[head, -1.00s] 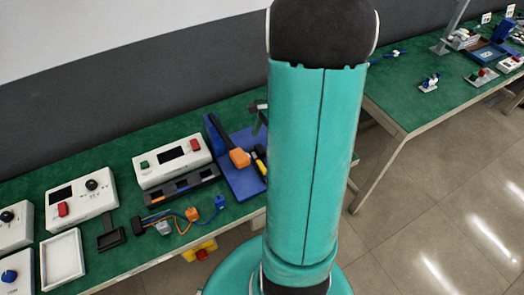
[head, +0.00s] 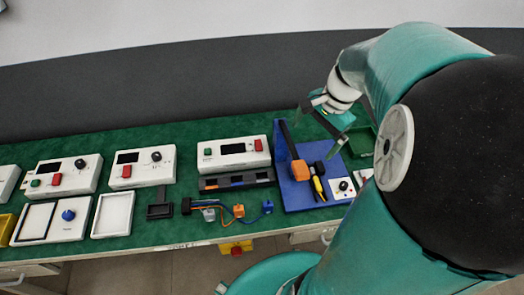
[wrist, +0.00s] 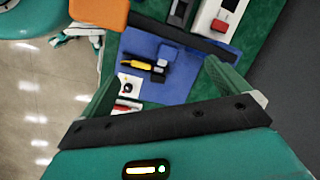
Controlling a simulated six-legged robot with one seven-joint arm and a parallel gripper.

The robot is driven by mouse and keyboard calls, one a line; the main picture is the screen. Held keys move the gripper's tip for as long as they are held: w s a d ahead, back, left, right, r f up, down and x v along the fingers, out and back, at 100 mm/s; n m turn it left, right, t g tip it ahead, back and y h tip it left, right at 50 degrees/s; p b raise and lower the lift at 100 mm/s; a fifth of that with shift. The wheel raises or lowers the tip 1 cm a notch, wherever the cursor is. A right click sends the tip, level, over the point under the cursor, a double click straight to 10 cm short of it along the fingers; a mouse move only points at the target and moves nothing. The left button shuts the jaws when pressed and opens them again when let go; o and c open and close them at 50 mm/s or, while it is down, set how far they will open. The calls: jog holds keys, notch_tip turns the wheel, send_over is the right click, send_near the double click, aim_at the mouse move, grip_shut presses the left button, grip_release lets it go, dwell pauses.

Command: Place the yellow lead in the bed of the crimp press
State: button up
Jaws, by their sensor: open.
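The crimp press has a blue base plate (head: 290,196) with a raised dark lever (head: 287,140) ending in an orange grip (head: 299,173). The yellow lead (head: 317,187), yellow with a black part, lies over the base plate right of the grip. It also shows in the wrist view (wrist: 138,63), beside dark blocks (wrist: 158,73). I cannot tell where the press bed lies under it. My gripper (head: 325,117) is open and empty, above and behind the right part of the base plate. In the wrist view its fingers (wrist: 163,72) stand wide apart, with the lead well below.
A white card with a black knob (head: 343,187) sits at the plate's right. White control boxes (head: 233,152), a dark slotted rail (head: 237,180) and coloured wired connectors (head: 238,211) lie to the left. A green tray (head: 362,142) is behind right. The raised lever is an obstacle.

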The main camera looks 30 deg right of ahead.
jog(key=s+a+r+n+t+h, duration=0.1)
jog(key=s+a+r+n+t, duration=0.1)
jog(key=a+r+n, duration=0.2)
jog(key=s+a+r+n+t+h, duration=0.1)
jog(key=s+a+r+n+t, duration=0.1)
jog(key=a+n, duration=0.8)
jog(key=s+a+r, duration=0.1)
jog(key=a+r, duration=0.1)
jog(key=a, duration=0.2)
jog(key=shift+s+n, duration=0.2)
jog(key=shift+n, duration=0.2)
jog(key=shift+d, duration=0.2)
